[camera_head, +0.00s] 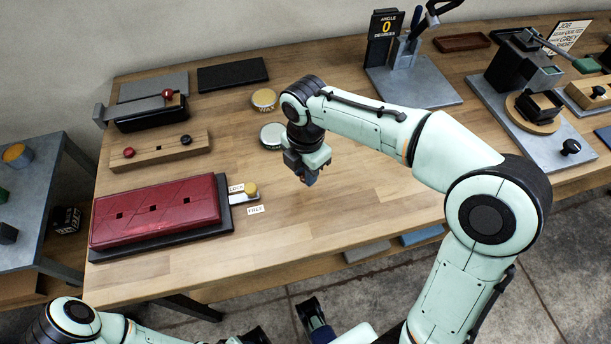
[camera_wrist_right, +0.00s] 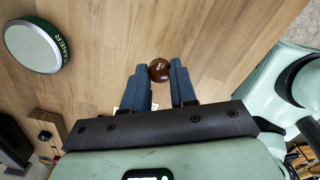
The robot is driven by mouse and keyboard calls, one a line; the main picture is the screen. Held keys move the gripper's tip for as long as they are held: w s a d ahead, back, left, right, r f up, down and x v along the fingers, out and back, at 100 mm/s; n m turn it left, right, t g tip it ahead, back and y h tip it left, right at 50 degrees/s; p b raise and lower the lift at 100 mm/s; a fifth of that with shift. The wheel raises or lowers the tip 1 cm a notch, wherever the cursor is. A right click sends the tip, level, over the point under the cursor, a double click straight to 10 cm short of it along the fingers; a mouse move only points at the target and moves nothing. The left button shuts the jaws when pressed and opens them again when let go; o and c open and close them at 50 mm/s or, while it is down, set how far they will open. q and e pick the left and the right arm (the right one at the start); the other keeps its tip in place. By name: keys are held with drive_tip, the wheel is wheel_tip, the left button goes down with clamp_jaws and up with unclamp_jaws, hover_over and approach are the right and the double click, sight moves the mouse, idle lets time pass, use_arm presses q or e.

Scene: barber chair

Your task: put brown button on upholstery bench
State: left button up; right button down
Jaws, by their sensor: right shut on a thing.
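My right gripper (camera_head: 309,180) hangs above the middle of the wooden bench top (camera_head: 340,205). In the right wrist view its blue fingers (camera_wrist_right: 158,72) are shut on a round, glossy brown button (camera_wrist_right: 159,70) at their tips. The button is hidden in the head view. A red padded panel (camera_head: 160,212) with several square holes lies on a dark base at the bench's left front. My left arm shows at the bottom left, with its gripper (camera_head: 285,328) partly cut off by the lower edge; its jaw state is unclear.
A wooden rack (camera_head: 160,158) holds a red and a black knob. A yellow-lidded tin (camera_head: 264,99) and a white-lidded tin (camera_head: 272,135) stand left of my right arm. A yellow-knobbed lock lever (camera_head: 250,190) adjoins the red panel. The bench's front middle is clear.

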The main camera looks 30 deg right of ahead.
drive_tip(key=shift+f, duration=1.2)
drive_tip(key=shift+f, duration=0.1)
drive_tip(key=c, duration=0.9)
unclamp_jaws()
wheel_tip(320, 180, up, 12)
drive_tip(key=p, duration=0.2)
drive_tip(key=shift+p, duration=0.3)
